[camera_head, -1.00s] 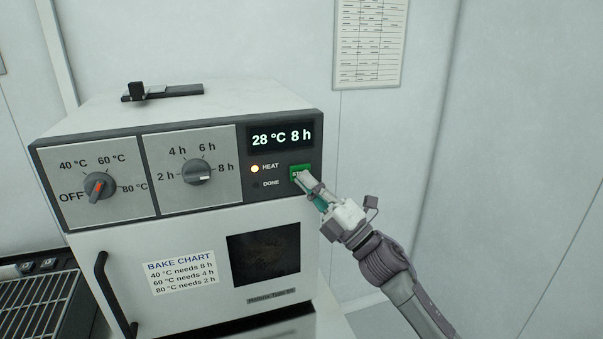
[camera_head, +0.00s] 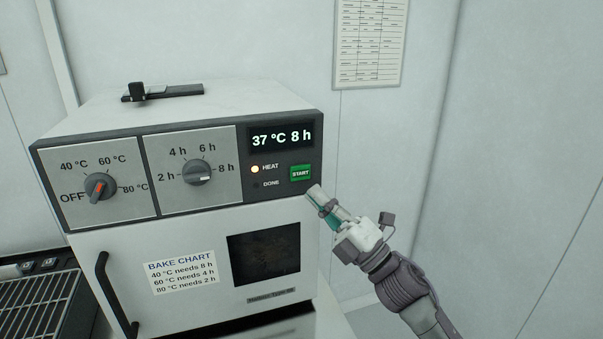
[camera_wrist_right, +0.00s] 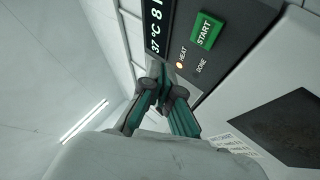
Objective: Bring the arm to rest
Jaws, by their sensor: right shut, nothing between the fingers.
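My right gripper (camera_head: 316,192) is shut and empty, just below and to the right of the green START button (camera_head: 300,173), apart from it. The button is fully visible on the front panel of the white oven (camera_head: 200,250). In the right wrist view my shut fingers (camera_wrist_right: 165,75) point toward the panel, with the START button (camera_wrist_right: 206,31) above and to the right of them. The display (camera_head: 281,137) reads 37 °C 8 h. The HEAT light (camera_head: 255,169) is lit and the DONE light (camera_head: 256,185) is dark. My left gripper is not in view.
The oven door has a black handle (camera_head: 112,290), a dark window (camera_head: 263,258) and a bake chart label (camera_head: 181,272). A black rack (camera_head: 40,300) stands at the lower left. A printed sheet (camera_head: 370,42) hangs on the wall. The space right of my arm is clear.

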